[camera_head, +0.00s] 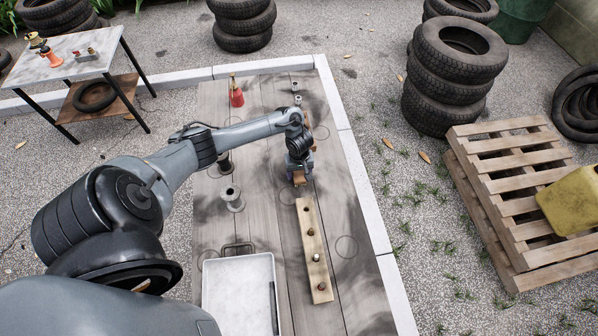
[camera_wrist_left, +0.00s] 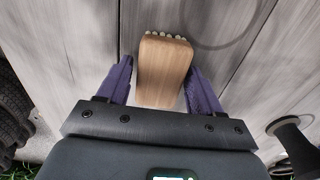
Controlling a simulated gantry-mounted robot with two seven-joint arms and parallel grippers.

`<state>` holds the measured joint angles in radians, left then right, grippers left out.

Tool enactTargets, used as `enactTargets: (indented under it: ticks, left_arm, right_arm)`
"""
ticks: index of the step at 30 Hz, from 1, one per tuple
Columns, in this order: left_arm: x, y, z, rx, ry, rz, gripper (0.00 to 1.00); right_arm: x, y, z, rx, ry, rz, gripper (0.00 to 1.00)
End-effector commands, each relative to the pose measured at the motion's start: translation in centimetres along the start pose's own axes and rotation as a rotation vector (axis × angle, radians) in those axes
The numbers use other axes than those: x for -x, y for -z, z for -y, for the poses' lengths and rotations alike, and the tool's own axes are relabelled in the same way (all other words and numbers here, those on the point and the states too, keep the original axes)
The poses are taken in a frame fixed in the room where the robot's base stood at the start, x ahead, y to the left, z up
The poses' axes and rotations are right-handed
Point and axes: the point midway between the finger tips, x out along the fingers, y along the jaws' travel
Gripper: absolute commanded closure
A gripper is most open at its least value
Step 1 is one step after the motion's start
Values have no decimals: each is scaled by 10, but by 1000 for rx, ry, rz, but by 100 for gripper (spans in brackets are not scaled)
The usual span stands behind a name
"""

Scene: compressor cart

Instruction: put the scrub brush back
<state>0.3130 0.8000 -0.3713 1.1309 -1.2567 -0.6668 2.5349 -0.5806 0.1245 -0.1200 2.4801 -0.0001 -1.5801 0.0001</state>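The scrub brush (camera_wrist_left: 163,72) is a light wooden block with a row of pale bristle tufts showing at its far edge in the left wrist view. In the head view it shows as a small brown block (camera_head: 300,179) beneath my left gripper (camera_head: 299,172), over the grey wooden deck. My right gripper is in neither view.
A red bottle (camera_head: 236,94) stands farther back. The deck's right side is clear, with faint circle marks.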

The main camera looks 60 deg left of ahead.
Motion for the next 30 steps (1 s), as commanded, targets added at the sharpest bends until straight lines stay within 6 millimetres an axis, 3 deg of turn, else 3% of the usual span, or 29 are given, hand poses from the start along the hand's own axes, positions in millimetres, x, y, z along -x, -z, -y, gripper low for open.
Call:
enactTargets:
  ticks: [3,14,20,30]
  left_arm:
    - [0,0,0,0,0,0,19]
    - [4,0,0,1,0,-1,19]
    - [31,1,0,1,-1,-2,19]
    - [94,1,0,-2,-1,-3,19]
  right_arm:
    - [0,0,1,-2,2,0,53]
    - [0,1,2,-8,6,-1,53]
    - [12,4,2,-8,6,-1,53]
    - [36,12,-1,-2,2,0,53]
